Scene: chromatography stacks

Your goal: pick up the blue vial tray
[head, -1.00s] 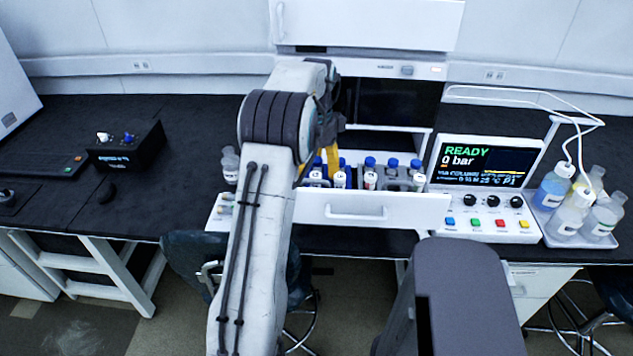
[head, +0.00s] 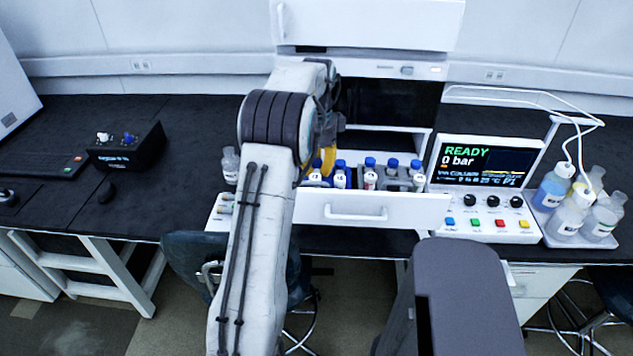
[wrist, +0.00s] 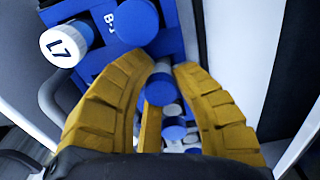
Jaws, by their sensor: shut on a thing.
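The blue vial tray (wrist: 92,66) fills the upper left of the wrist view, with a "B-1" label and a white-capped vial marked L7 (wrist: 62,47) at its left. In the head view a little of the blue tray (head: 309,184) shows at the left of the open white drawer, mostly hidden behind my arm. My gripper (wrist: 160,72) has its yellow fingers drawn together at the tray, shut on it; the exact part gripped is hard to see. It also shows low over the drawer in the head view (head: 326,165).
The open drawer (head: 400,212) also holds a grey rack (head: 395,182) with blue-capped vials, close to the right of the tray. The control panel (head: 488,222) and a tray of bottles (head: 585,240) stand further right.

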